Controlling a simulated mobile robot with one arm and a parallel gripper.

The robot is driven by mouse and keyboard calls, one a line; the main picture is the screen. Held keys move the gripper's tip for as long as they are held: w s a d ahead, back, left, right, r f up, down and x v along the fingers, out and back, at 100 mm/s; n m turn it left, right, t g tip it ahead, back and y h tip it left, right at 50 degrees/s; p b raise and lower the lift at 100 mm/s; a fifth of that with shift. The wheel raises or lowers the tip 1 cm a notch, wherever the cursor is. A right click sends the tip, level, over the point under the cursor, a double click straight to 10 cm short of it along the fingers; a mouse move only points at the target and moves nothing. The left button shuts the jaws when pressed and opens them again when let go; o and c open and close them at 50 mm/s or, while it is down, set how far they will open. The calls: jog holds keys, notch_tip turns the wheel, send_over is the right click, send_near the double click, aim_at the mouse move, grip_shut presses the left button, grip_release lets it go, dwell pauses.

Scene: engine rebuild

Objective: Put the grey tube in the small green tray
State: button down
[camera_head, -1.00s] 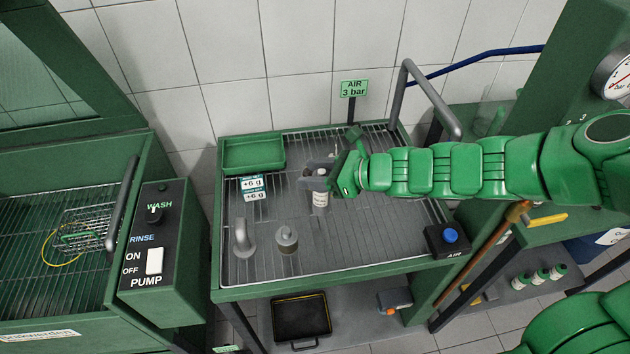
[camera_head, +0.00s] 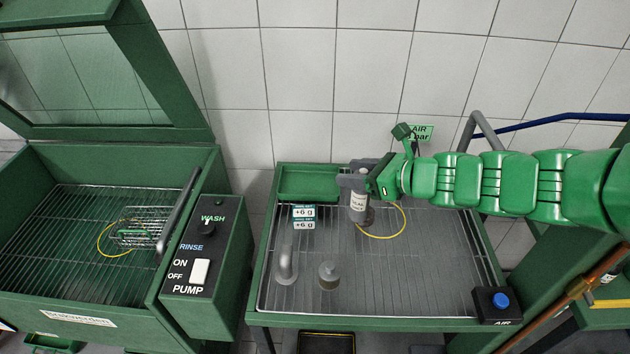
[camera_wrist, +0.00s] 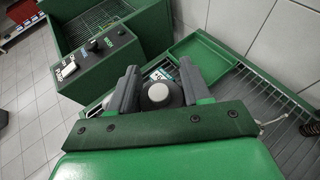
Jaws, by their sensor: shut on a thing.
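My gripper (camera_head: 357,184) is shut on the grey tube (camera_head: 358,211), which has a white label and hangs upright. In the wrist view, the tube's pale round top (camera_wrist: 158,93) shows between the two grey fingers. The small green tray (camera_head: 290,196) lies at the back left corner of the wire-grid bench and looks empty. It also shows in the wrist view (camera_wrist: 203,62), to the right of my gripper and ahead of it. In the head view, my gripper and tube are to the right of the tray and a little nearer the front.
A grey bent pipe (camera_head: 286,268) and a grey knobbed cylinder (camera_head: 329,275) stand on the grid. A small +6 g sign (camera_head: 304,217) stands just in front of the tray. A yellow loop (camera_head: 385,236) lies right of the tube. A wash cabinet (camera_head: 80,250) stands left.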

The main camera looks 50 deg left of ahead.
jog(key=s+a+r, duration=0.2)
jog(key=a+r, duration=0.1)
jog(key=a, duration=0.8)
jog(key=w+a+f, duration=0.7)
jog(key=a+f, duration=0.5)
jog(key=f, duration=0.1)
jog(key=shift+w, duration=0.25)
jog(key=shift+f, duration=0.1)
dwell(0.3)
jog(key=c, duration=0.5)
grip_release()
